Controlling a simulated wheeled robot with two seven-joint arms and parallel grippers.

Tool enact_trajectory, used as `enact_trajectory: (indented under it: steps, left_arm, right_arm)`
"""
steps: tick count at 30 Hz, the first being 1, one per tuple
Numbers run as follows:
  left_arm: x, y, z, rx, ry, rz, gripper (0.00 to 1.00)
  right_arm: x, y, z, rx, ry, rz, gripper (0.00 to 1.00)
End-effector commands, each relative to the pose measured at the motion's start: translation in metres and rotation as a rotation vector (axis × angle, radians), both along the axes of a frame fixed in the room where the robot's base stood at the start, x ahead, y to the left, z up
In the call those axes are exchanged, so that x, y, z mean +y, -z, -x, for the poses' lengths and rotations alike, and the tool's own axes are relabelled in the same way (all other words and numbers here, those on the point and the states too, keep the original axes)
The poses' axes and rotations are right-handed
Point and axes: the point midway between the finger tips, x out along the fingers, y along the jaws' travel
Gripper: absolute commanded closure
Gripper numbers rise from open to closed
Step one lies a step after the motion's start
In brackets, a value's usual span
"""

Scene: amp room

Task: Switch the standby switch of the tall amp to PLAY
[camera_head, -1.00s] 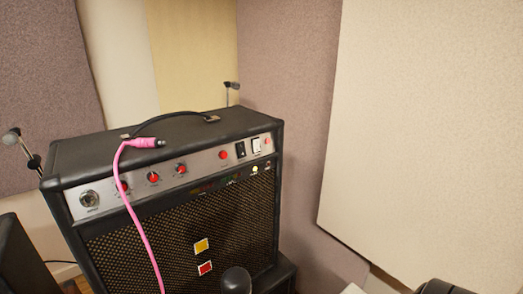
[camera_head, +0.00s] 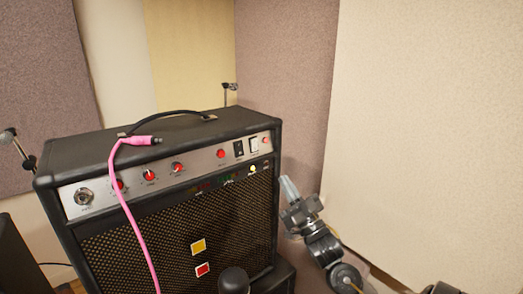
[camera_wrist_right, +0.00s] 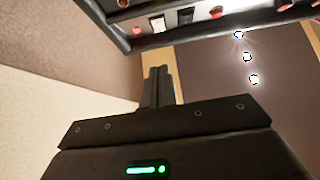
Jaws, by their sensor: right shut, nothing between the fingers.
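The tall amp (camera_head: 170,190) is black with a silver panel along its upper front. Near the panel's right end are a black rocker switch (camera_head: 239,149) and a white one (camera_head: 254,145). They also show in the right wrist view, the white switch (camera_wrist_right: 157,23) beside the black switch (camera_wrist_right: 185,17). I cannot read which is standby or their positions. My right gripper (camera_head: 287,182) is shut and empty, just right of the amp's front and below switch height. Its closed fingers (camera_wrist_right: 158,75) point toward the panel, apart from it. My left gripper is not in view.
A pink cable (camera_head: 130,210) lies over the amp's top and hangs down its front. Red knobs and a jack socket (camera_head: 84,196) line the panel. A pale wall panel (camera_head: 430,130) stands right of my arm. Microphones show at the left (camera_head: 8,137) and behind the amp.

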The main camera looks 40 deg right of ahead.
Motion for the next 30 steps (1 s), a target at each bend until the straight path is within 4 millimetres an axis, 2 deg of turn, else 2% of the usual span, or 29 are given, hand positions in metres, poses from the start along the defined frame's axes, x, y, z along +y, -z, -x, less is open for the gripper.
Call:
enact_trajectory:
  steps: [3, 16, 20, 30]
  left_arm:
    - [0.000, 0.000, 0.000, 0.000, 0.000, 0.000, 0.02]
    - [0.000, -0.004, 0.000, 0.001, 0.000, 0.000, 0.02]
    - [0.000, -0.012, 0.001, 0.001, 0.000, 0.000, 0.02]
    - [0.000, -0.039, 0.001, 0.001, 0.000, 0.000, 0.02]
  right_arm:
    - [0.003, -0.013, 0.006, -0.034, -0.012, 0.005, 1.00]
    - [0.003, -0.020, 0.001, -0.035, -0.012, 0.006, 1.00]
    - [0.002, -0.033, -0.012, -0.036, -0.010, 0.007, 1.00]
    - [0.002, -0.079, -0.066, -0.034, -0.012, 0.005, 1.00]
